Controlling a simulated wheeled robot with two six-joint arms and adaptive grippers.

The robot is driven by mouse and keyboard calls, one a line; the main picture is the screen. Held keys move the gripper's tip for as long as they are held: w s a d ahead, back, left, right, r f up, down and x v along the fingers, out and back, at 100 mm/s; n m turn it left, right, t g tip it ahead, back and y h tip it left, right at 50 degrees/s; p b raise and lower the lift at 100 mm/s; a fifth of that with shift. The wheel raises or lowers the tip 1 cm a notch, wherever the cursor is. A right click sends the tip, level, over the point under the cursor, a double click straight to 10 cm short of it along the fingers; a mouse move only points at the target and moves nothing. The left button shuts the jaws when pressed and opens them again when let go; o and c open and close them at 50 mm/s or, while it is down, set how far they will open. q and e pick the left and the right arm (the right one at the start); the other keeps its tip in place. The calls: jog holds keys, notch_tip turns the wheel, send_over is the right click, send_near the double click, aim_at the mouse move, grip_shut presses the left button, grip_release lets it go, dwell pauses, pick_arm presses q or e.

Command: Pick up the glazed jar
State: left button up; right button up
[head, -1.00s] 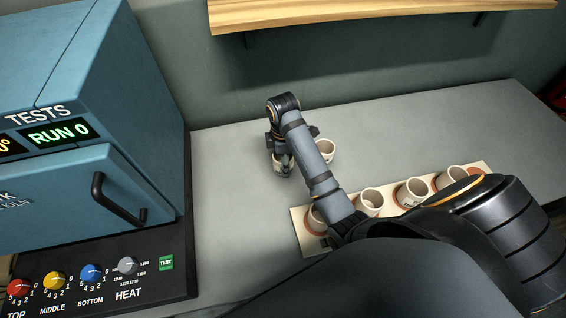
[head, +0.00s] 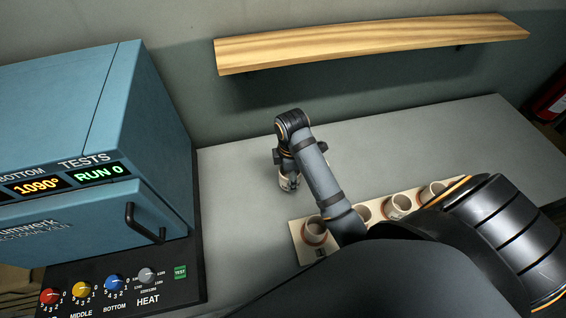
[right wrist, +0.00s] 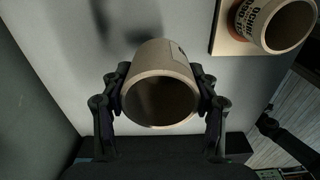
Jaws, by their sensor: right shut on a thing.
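My right gripper (head: 287,172) is shut on a pale cream jar (head: 288,184) over the grey worktop, left of the board. In the right wrist view the two fingers of the right gripper (right wrist: 160,100) press the sides of the jar (right wrist: 160,72), whose open mouth faces the camera. Part of a dark printed label shows on its upper wall; most of the label is hidden. I cannot tell whether its base touches the worktop. My left gripper is not seen.
A pale board (head: 296,240) with several labelled jars lies right of my gripper, partly behind my arm. A blue kiln (head: 90,120) with knobs stands at the left. A wooden shelf (head: 370,43) hangs on the wall. The worktop's back right (head: 450,130) is clear.

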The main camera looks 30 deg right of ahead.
pick_arm(q)
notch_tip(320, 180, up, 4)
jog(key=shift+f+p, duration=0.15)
jog(key=shift+p, duration=0.8)
pick_arm(e)
jog(key=s+r, duration=0.4)
jog(key=s, duration=0.5)
